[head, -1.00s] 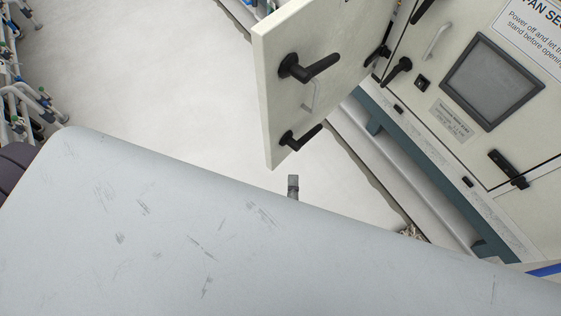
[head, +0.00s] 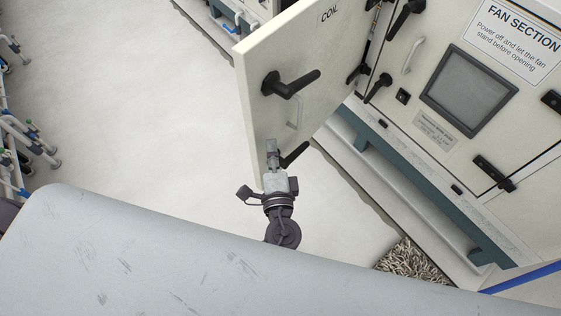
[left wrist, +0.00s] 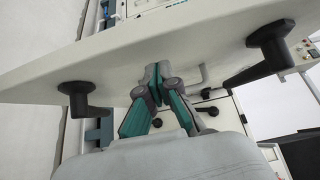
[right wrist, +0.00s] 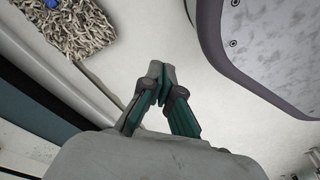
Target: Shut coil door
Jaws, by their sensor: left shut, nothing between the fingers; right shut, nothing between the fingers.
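The coil door (head: 275,50), a cream panel marked COIL, stands swung open with black lever handles. One handle (head: 290,84) is higher on its face and another (head: 294,154) is near its bottom. My left gripper (head: 271,146) is shut and empty, its tips overlapping the door's lower outer corner in the head view. In the left wrist view the door (left wrist: 190,48) spans the frame and the shut tips (left wrist: 157,80) lie across it between two handles. Contact cannot be told. My right gripper (right wrist: 160,74) is shut and empty above pale floor, away from the door.
The fan section panel (head: 520,85) with a dark window (head: 468,88) is at the right. A mop head (head: 415,262) lies on the floor beside the unit's base; it also shows in the right wrist view (right wrist: 75,25). Pipe racks (head: 22,140) stand at far left. Open floor lies left of the door.

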